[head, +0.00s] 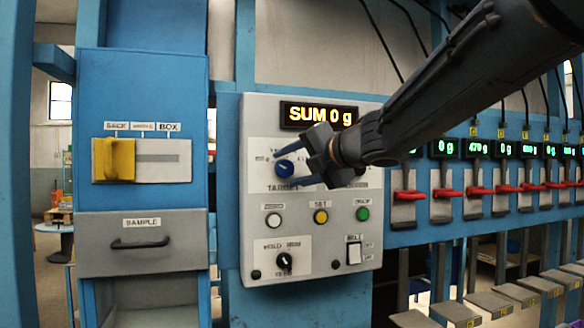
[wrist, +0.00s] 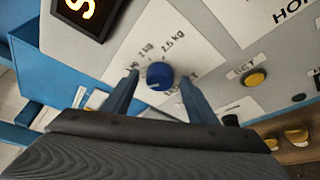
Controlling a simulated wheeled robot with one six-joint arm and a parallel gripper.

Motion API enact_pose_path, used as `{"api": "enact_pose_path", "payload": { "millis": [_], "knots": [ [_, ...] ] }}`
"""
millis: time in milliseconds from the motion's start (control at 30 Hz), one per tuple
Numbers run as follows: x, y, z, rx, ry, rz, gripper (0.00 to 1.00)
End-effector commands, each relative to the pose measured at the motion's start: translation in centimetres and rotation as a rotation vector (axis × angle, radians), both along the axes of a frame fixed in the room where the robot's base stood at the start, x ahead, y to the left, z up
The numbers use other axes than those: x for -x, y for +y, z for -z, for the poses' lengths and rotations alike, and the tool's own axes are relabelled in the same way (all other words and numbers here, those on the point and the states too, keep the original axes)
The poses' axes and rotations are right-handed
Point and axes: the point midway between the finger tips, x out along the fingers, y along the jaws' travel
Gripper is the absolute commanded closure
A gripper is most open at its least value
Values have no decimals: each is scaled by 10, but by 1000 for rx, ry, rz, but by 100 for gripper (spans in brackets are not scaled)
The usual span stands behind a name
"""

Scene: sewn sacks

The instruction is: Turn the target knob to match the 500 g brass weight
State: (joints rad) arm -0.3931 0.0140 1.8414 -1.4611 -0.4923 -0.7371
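The blue target knob (head: 285,168) sits on the light grey control panel, above its TARGET label. In the wrist view the knob (wrist: 160,75) is round, with a white mark and a printed scale around it that includes 1 kg and 2.5 kg. My gripper (head: 300,169) is in front of the panel in the head view. In the wrist view my gripper (wrist: 156,88) has its two fingers apart, one on each side of the knob, with gaps visible. Contact with the panel cannot be told. The 500 g brass weight cannot be made out.
The panel's display (head: 318,115) reads SUM 0 g. Below are white, yellow (head: 321,216) and green (head: 362,214) buttons and a black knob (head: 284,262). A yellow slider (head: 114,159) and SAMPLE drawer (head: 143,243) are at left. Several red levers (head: 446,193) line the right.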

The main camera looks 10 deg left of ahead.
Motion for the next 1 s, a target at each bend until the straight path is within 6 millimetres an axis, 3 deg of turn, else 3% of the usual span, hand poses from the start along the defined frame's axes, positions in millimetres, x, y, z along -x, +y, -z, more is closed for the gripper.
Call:
{"api": "enact_pose_path", "payload": {
  "millis": [267, 700, 1000],
  "knots": [
    [1, -3, -2, -2, -2, 2, 47],
    [40, -50, -13, -2, -2, 2, 47],
    [49, -60, -15, -1, 1, 0, 47]
  ]
}}
